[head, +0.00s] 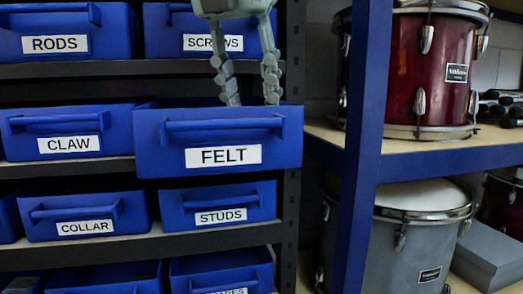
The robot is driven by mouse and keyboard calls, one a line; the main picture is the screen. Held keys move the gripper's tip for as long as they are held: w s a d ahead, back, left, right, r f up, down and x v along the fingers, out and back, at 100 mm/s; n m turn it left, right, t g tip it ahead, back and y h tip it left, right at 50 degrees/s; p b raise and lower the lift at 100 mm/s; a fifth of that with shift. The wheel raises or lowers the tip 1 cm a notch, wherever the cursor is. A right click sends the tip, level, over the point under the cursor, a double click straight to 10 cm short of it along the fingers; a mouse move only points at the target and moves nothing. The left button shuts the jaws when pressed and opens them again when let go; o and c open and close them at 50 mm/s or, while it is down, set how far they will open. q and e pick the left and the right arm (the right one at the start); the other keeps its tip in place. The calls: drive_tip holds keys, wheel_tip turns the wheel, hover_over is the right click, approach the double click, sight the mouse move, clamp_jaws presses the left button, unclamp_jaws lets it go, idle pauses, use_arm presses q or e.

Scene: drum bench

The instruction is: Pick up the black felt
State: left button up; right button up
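The blue bin labelled FELT (280,157) sticks out from the shelf, further forward than the bins around it. My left gripper (252,100) comes down from the top over this bin. Its two grey fingers are spread apart, and their tips go out of sight behind the bin's front wall. No black felt shows; the inside of the bin is hidden by its front. I cannot see whether anything lies between the fingertips. My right gripper is not in view.
Blue bins labelled CLAW (25,145), SCREWS (165,42), STUDS (190,219) and COLLAR (100,211) surround it on dark shelves. A blue post (360,150) stands to the right. Beyond it are a red drum (390,75) and a grey drum (385,240).

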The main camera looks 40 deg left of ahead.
sight(258, 135)
use_arm(q)
drive_tip(key=x, duration=0.6)
drive_tip(key=shift+w+f, duration=0.25)
drive_tip(key=shift+c, duration=0.6)
drive_tip(key=shift+c, duration=1)
